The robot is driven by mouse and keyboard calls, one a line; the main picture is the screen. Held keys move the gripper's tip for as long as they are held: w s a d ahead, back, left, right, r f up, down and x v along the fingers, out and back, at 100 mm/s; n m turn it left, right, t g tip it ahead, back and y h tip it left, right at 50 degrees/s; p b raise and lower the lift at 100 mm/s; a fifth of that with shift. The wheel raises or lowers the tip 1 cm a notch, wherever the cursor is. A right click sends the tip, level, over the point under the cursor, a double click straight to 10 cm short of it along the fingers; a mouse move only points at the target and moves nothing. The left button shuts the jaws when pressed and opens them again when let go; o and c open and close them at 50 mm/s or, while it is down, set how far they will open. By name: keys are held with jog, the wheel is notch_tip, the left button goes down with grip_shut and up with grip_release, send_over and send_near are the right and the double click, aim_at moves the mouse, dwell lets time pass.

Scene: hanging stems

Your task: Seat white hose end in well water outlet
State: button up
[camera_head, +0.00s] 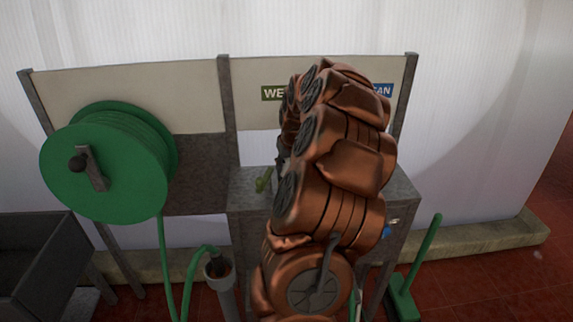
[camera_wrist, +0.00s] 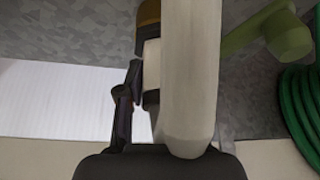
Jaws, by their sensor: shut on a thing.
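The white hose (camera_wrist: 190,75) runs large and upright through the middle of the wrist view. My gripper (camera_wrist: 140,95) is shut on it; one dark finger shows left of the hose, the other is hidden. Beside the hose, against the grey metal, are a pale collar (camera_wrist: 151,65) and a brass-coloured piece (camera_wrist: 148,12). I cannot tell whether these are the hose end or the outlet, or whether the two touch. In the head view my arm covers the gripper and the outlet.
A green hose reel (camera_head: 100,170) is left. A blue sign (camera_head: 381,90) is partly covered. A green-handled tool (camera_head: 427,255) stands right.

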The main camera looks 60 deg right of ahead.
jog(key=shift+f, duration=0.25)
dwell(0.5)
jog(key=o, duration=1.2)
jog(key=v, duration=1.2)
